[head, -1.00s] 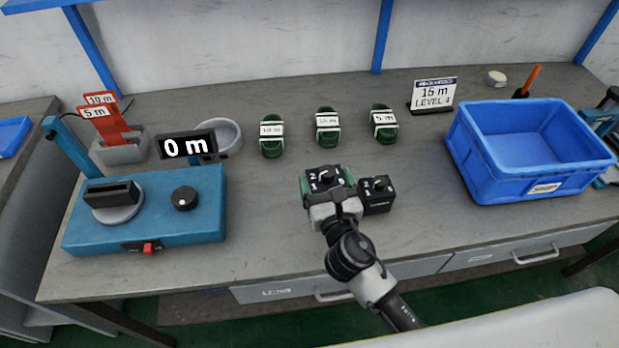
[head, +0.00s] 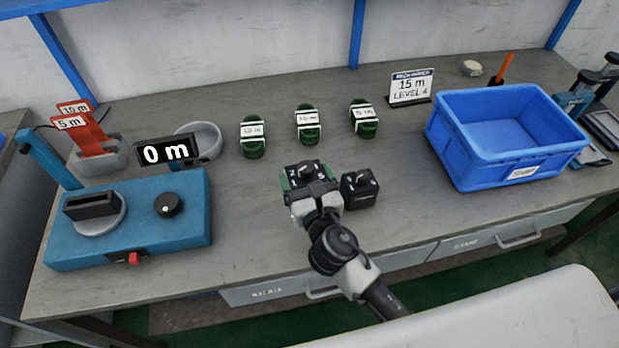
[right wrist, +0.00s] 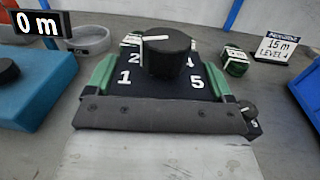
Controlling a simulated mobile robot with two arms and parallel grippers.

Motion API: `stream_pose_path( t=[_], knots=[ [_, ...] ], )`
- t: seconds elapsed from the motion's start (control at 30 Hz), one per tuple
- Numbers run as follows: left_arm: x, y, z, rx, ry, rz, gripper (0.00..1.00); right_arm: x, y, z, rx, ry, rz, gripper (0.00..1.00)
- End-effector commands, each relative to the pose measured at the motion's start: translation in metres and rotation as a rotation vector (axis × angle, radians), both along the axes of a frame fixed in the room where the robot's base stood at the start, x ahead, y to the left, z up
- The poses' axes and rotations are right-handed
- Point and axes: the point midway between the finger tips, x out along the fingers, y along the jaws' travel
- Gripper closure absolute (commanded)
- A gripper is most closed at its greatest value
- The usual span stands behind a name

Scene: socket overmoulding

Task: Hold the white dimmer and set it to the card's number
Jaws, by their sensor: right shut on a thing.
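My right gripper (head: 310,184) is shut on the larger dimmer (right wrist: 205,88), with a green finger at each side. Its top plate is dark with white numbers, and its body colour is mostly hidden by the gripper. Its round black knob (right wrist: 168,58) has a white pointer line directed left in the right wrist view, on the side of the 2. I cannot tell the exact setting. A smaller black dimmer (head: 360,190) sits just to its right. The card (head: 411,87) reads 15 m, LEVEL 4. My left gripper is not in view.
A blue machine (head: 130,225) with a knob and a display (head: 165,150) reading 0 m stands at left. Several green labelled coils (head: 308,126) lie behind the dimmers. A blue bin (head: 480,165) stands at right. The bench between machine and dimmers is clear.

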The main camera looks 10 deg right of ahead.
Motion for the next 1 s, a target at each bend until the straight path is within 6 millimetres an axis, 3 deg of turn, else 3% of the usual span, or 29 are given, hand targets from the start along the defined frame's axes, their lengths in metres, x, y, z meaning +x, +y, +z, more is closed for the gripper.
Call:
stream_pose_path(
  t=[1.0],
  knots=[
    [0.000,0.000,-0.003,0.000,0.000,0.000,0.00,0.026,0.045,0.000,0.001,-0.001,0.002,0.40]
  ],
)
